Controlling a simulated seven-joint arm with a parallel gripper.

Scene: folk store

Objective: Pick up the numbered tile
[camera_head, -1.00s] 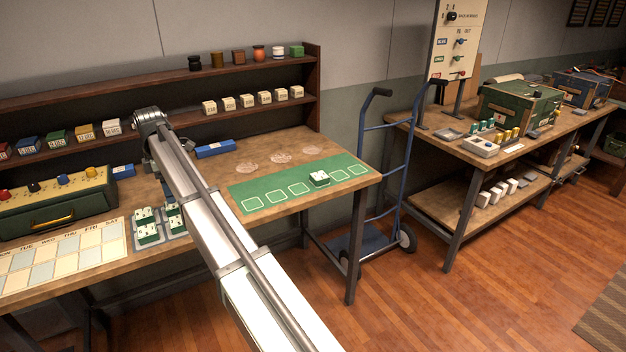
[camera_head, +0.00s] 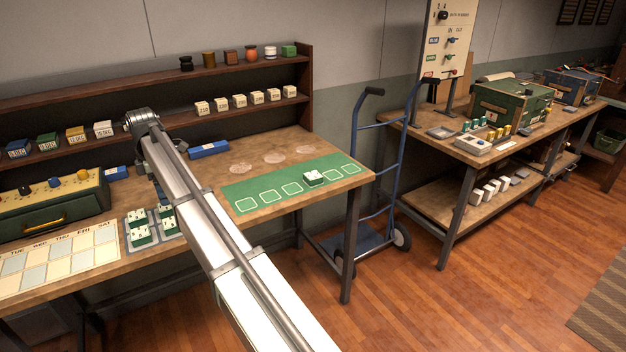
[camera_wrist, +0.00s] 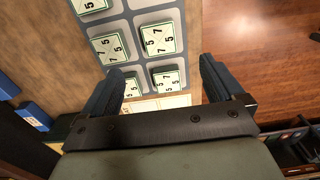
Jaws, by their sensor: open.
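Several white-topped numbered tiles with green sides sit in a grey tray (camera_wrist: 135,58) in the wrist view. One tile (camera_wrist: 160,38) and another tile (camera_wrist: 108,47) show 5s and 7s. A further tile (camera_wrist: 167,80) lies closest to my gripper (camera_wrist: 158,82), between its fingers in the picture. My gripper is open and empty over the tray; its height above it is hard to tell. In the head view, the tiles (camera_head: 138,218) stand on the table beside my arm, which hides part of the tray. Another tile (camera_head: 314,178) lies on the green mat (camera_head: 262,188).
A green drawer box (camera_head: 40,215) and a weekday chart (camera_head: 60,265) stand left of the tray. A blue box (camera_head: 208,149) lies behind my arm. Shelves with small blocks (camera_head: 238,101) run along the back. A blue hand truck (camera_head: 385,170) stands at the table's right end.

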